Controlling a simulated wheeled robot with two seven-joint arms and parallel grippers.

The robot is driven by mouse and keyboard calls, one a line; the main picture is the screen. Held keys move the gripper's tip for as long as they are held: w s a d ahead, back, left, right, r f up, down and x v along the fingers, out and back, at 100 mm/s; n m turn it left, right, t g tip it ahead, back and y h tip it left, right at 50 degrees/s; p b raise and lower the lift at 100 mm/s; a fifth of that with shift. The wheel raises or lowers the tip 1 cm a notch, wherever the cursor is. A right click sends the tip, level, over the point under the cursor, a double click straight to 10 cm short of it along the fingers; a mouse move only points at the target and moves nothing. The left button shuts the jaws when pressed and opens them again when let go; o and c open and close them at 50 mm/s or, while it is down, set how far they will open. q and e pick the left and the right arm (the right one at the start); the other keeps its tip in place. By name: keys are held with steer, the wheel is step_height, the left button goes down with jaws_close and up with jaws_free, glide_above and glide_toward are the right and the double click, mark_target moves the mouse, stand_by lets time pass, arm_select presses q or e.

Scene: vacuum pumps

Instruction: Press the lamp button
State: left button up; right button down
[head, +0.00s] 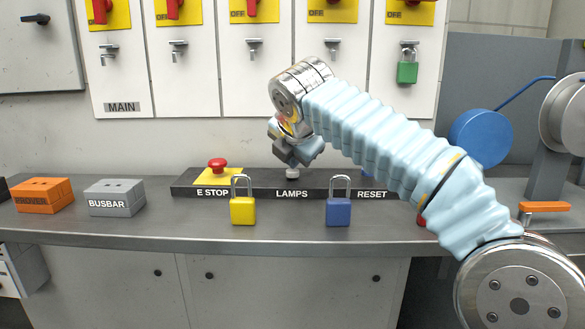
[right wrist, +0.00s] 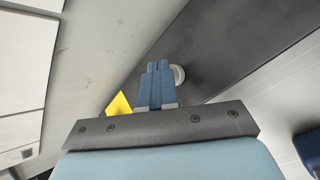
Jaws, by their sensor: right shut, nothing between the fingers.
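The lamp button is a pale round button (head: 292,174) on the dark control strip (head: 262,191), above the word LAMPS. It also shows in the right wrist view as a pale disc (right wrist: 178,75), partly behind my fingertips. My right gripper (head: 293,163) comes down from above, with its fingertips at the top of the button. Its blue fingers (right wrist: 157,68) are together and hold nothing. Whether they touch the button or press it down, I cannot tell. My left gripper is not in view.
A red emergency stop (head: 217,163) sits left of the button on a yellow plate. A yellow padlock (head: 242,211) and a blue padlock (head: 338,213) stand in front of the strip. Orange (head: 43,197) and grey (head: 114,199) blocks are at left. My arm hides part of the RESET area.

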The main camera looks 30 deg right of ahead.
mark_target(294, 172)
steer(key=shift+r+p, duration=0.9)
step_height(294, 172, up, 2)
steer(key=shift+r, duration=1.45)
